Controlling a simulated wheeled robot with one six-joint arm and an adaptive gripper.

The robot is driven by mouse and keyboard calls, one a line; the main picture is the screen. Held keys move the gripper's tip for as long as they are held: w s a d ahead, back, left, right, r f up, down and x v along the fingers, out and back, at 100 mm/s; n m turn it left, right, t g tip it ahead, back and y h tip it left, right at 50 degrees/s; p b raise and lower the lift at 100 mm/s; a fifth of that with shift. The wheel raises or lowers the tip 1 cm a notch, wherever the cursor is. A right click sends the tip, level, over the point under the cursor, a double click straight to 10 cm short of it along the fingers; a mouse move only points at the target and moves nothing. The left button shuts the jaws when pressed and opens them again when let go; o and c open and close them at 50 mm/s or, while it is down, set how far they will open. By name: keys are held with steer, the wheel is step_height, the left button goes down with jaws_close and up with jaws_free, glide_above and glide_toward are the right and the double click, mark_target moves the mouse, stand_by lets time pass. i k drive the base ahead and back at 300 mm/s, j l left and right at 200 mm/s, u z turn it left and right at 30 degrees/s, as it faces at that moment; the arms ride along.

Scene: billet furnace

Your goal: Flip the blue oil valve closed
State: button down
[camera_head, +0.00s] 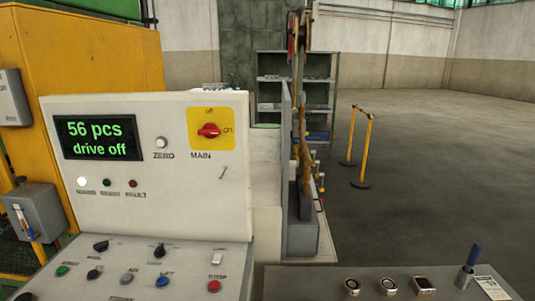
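I cannot tell for certain which thing is the oil valve. A blue upright handle (475,254) rises, slightly tilted, from a grey round holder (464,278) on the grey bench (325,283) at the lower right. A small white label plate (491,288) is beside it. At the left, a grey box (36,208) carries a narrow part (22,220) coloured orange, white and blue. A blue knob (162,281) sits on the sloped control panel. My gripper is not in view.
The white control cabinet (185,180) fills the left front; its display reads "56 pcs drive off". A red MAIN switch (209,130) sits on a yellow plate. Several round and square items lie on the bench. Yellow barrier posts (365,150) stand on open floor (440,160). Shelves (318,85) stand behind.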

mark_target(33, 236)
steer(key=u, duration=1.65)
steer(key=i+j+u, duration=0.15)
steer(key=i+u, duration=0.6)
steer(key=i, duration=0.85)
steer(key=i+j, duration=0.1)
steer(key=i, duration=0.7)
steer(key=z, duration=0.5)
steer(key=i+z, duration=0.15)
steer(key=z, duration=0.35)
steer(key=j+z, duration=0.1)
steer(key=z, duration=0.35)
steer(key=i+j+z, duration=0.1)
steer(key=z, duration=0.4)
